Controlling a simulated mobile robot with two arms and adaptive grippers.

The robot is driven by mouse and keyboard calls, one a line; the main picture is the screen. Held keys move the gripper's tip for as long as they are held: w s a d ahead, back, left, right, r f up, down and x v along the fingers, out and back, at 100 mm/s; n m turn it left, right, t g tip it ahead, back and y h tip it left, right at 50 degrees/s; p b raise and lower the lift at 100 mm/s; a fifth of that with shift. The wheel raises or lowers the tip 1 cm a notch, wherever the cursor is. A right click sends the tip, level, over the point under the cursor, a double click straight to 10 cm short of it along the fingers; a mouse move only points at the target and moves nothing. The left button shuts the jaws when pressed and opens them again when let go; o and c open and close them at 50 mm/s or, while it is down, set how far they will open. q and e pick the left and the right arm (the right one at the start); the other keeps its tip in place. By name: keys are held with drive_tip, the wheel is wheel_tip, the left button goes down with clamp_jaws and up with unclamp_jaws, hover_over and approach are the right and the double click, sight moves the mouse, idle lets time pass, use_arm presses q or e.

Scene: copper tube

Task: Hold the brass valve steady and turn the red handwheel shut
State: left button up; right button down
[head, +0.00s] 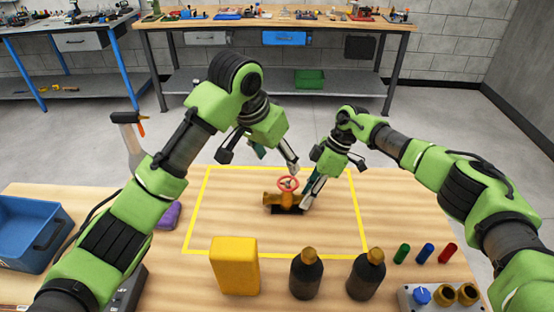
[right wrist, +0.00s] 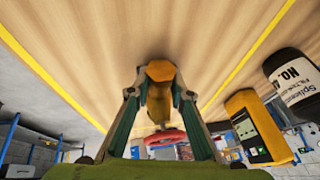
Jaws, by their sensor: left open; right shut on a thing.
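My right gripper (head: 308,195) is shut on the right end of the valve. In the right wrist view the brass body (right wrist: 158,100) sits between its two fingers, and part of the red handwheel (right wrist: 165,138) shows beyond. My left gripper (head: 276,160) is open and empty, above and behind the handwheel, apart from it. One side of the valve's right end is hidden by the right fingers.
A yellow box (head: 234,266) and two dark bottles (head: 306,274) stand at the front. A blue bin (head: 30,235) and a purple cloth (head: 168,215) are to the left. Small coloured cylinders (head: 425,252) and a knob panel (head: 440,296) are at right. The outlined area around the valve is clear.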

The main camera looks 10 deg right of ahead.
drive_tip(key=c, duration=1.8)
unclamp_jaws()
drive_tip(key=shift+o, duration=0.2)
